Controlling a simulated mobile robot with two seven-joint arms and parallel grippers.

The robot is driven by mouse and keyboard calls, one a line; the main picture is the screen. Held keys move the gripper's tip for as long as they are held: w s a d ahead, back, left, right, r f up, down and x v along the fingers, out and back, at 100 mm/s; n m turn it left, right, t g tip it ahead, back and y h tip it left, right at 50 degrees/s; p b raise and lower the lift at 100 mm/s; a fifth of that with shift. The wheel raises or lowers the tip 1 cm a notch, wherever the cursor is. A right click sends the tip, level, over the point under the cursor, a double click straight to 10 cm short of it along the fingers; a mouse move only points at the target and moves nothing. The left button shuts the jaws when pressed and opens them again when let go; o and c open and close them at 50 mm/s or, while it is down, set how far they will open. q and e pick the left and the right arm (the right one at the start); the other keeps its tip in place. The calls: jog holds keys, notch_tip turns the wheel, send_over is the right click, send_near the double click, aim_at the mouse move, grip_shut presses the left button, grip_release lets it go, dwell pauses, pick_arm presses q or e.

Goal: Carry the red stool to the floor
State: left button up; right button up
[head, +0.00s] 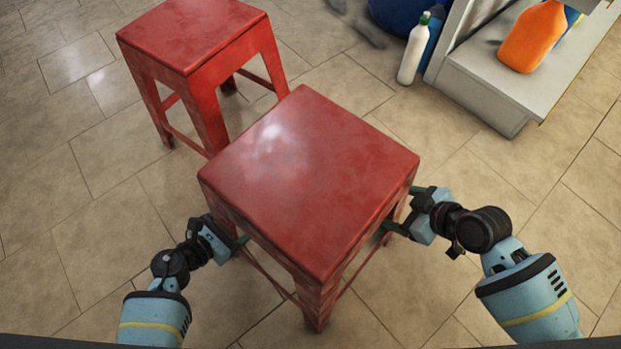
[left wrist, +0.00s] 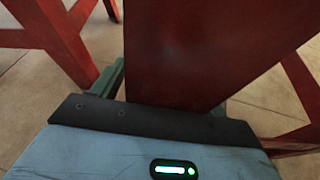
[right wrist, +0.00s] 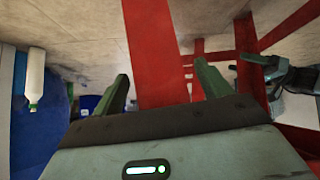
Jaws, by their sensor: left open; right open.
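A red square-topped stool (head: 310,180) stands upright in front of me, between my two grippers in the head view. A second red stool (head: 205,65) stands behind it to the left. My left gripper (head: 238,243) is open at the near stool's left leg; in the left wrist view this wide red leg (left wrist: 185,55) lies between the fingers. My right gripper (head: 402,212) is open at its right leg; in the right wrist view the leg (right wrist: 155,55) shows between the spread fingers (right wrist: 162,88). Whether the fingers touch the legs cannot be told.
The tiled floor (head: 90,235) is clear at the left and front. A grey shelf unit (head: 500,98) stands at the back right, with an orange bottle (head: 533,38) on it. A white bottle (head: 412,52) with a green cap stands on the floor beside it.

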aim_at(404, 199)
pick_arm(q)
grip_shut()
pick_arm(e)
grip_shut()
pick_arm(q)
jog(key=shift+r+p, duration=0.2)
jog(key=shift+p, duration=0.15)
pick_arm(e)
jog(key=shift+r, duration=0.2)
